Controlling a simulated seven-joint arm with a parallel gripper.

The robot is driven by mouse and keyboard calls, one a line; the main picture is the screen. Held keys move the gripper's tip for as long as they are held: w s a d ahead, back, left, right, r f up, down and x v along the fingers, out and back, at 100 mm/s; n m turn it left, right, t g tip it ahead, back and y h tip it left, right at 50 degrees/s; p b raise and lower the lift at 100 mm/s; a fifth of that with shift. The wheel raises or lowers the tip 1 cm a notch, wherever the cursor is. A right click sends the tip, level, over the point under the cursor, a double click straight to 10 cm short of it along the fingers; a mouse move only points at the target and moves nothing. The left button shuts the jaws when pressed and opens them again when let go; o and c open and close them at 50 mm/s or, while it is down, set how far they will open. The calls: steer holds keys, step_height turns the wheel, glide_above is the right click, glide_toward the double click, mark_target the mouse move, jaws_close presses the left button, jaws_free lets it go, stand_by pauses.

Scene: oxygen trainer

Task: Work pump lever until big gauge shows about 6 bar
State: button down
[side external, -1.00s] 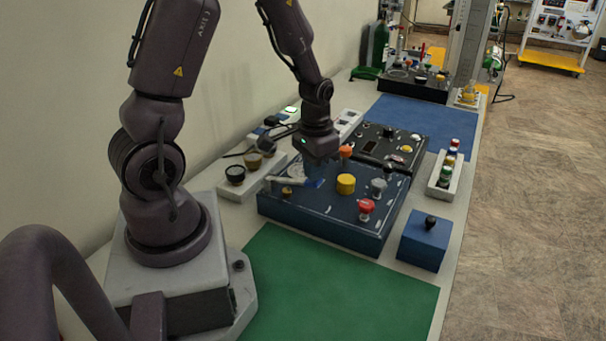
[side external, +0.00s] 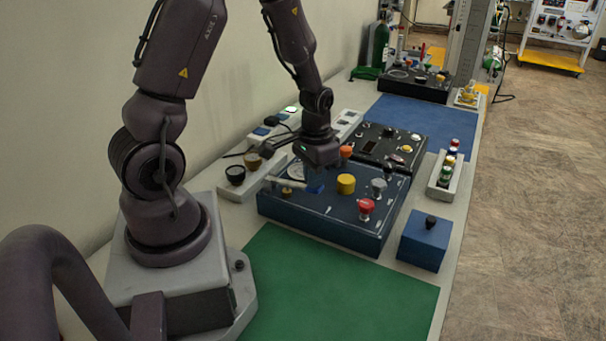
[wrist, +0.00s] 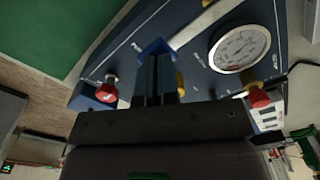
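The blue trainer panel (side external: 330,215) lies on the bench. The pump lever (side external: 292,184) shows as a pale bar with a blue end piece (side external: 315,187) at the panel's left. My gripper (wrist: 157,68) points down over that blue end; its two fingers look shut side by side. In the wrist view the blue piece (wrist: 155,47) is at the fingertips; they seem to touch it, but I cannot tell if it is gripped. The big round gauge (wrist: 240,48) has a white dial; its reading is too small to tell. It is partly covered in the side view (side external: 295,170).
The panel carries a yellow knob (side external: 346,184), a red knob (side external: 366,207) and a grey knob (side external: 379,187). An orange knob (side external: 346,151) is close to my gripper. A blue box (side external: 423,242) stands at right. The green mat (side external: 340,290) is clear.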

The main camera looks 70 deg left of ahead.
steer(key=shift+s+f, duration=0.1)
steer(key=shift+f, duration=0.95)
steer(key=shift+r, duration=1.95)
steer(key=shift+f, duration=1.95)
steer(key=shift+r, duration=1.95)
steer(key=shift+f, duration=0.1)
